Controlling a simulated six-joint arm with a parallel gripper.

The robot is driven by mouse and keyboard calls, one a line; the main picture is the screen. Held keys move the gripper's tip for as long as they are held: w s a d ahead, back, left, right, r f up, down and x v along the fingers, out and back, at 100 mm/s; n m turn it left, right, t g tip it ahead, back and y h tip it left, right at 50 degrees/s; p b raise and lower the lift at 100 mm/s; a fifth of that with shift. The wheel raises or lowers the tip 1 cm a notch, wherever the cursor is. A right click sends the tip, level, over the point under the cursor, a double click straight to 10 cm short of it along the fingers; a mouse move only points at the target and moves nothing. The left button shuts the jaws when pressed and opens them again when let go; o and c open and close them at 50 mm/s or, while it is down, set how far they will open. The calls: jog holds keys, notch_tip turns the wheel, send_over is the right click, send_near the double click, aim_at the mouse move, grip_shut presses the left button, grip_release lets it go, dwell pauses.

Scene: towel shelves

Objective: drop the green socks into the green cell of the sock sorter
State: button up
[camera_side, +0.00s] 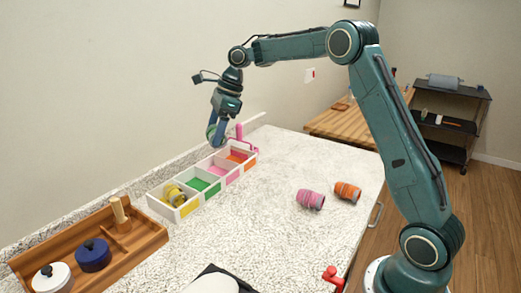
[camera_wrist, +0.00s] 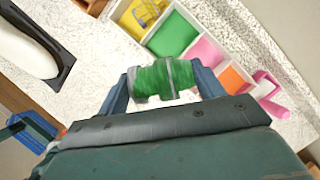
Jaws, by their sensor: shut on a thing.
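The green socks (camera_wrist: 163,79), a rolled bundle with a grey band, are between the fingers of my gripper (camera_wrist: 163,84) in the wrist view. My gripper (camera_side: 216,134) is shut on them, raised above the sock sorter in the side view. There the socks are mostly hidden by the fingers. The white sock sorter (camera_side: 186,213) has a row of coloured cells along the wall. Its green cell (camera_side: 199,184) is empty, and it also shows in the wrist view (camera_wrist: 173,36). Yellow socks (camera_side: 174,195) lie in the yellow cell.
Pink socks (camera_side: 310,199) and orange socks (camera_side: 347,192) lie on the counter. A pink object (camera_side: 243,138) stands behind the sorter's far end. A wooden tray (camera_side: 137,238) with a white and a blue lidded pot is at the left. The counter's middle is clear.

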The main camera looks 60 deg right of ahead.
jog(key=w+a+f+m, duration=0.1)
jog(key=w+a+f, duration=0.1)
jog(key=w, duration=0.4)
jog(key=shift+m+t, duration=0.3)
jog(key=shift+m, duration=0.1)
jog(key=shift+f, duration=0.15)
jog(key=shift+d+f, duration=0.1)
jog(key=shift+f, duration=2.75)
jog(key=o, duration=1)
jog(key=shift+o, duration=0.2)
jog(key=v, duration=1.3)
jog(key=shift+s+r, duration=0.1)
jog(key=shift+r, duration=0.3)
